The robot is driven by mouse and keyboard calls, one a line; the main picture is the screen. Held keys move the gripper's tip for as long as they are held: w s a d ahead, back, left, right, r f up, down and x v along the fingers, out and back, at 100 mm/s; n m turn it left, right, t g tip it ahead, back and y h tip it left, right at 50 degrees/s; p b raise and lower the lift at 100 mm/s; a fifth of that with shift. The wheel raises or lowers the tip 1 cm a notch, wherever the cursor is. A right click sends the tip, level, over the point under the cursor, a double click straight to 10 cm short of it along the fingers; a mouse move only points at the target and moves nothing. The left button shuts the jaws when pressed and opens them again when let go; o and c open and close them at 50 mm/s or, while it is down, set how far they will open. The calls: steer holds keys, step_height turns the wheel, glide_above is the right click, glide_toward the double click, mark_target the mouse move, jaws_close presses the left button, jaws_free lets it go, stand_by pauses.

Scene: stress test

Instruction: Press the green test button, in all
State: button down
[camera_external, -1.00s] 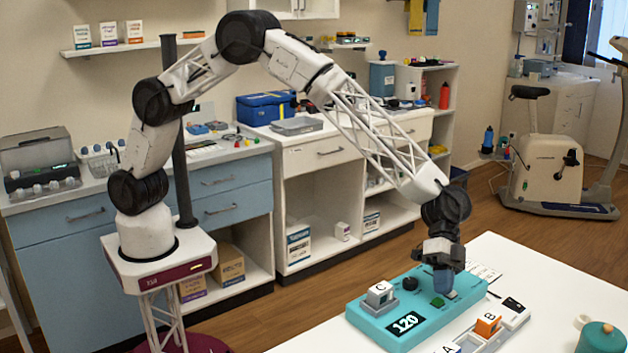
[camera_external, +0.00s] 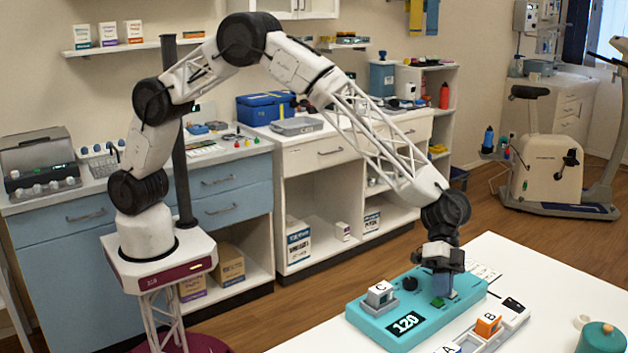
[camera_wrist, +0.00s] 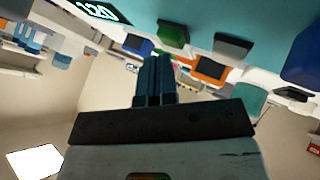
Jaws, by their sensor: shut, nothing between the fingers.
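The teal console (camera_external: 372,322) lies on the white table, with a black display (camera_external: 406,323) reading 120. The green button (camera_external: 437,302) is on its top toward the right; it also shows in the wrist view (camera_wrist: 173,34) as a green square cap. My gripper (camera_external: 441,293) points down over the console, close beside the green button. Its two blue fingers (camera_wrist: 155,62) are together in the wrist view, with nothing between them. The button appears just beyond the fingertips there. I cannot tell whether they touch it.
A grey block marked C (camera_external: 380,294) and a black knob (camera_external: 410,284) are on the console. An orange block marked B (camera_external: 488,325) sits in a tray in front. A teal round pot (camera_external: 601,338) stands at right.

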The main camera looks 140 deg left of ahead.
mark_target(440, 300)
steer(key=shift+f, duration=0.45)
stand_by(0.8)
steer(key=shift+r, duration=0.85)
steer(key=shift+r, duration=0.15)
steer(key=shift+r, duration=2.4)
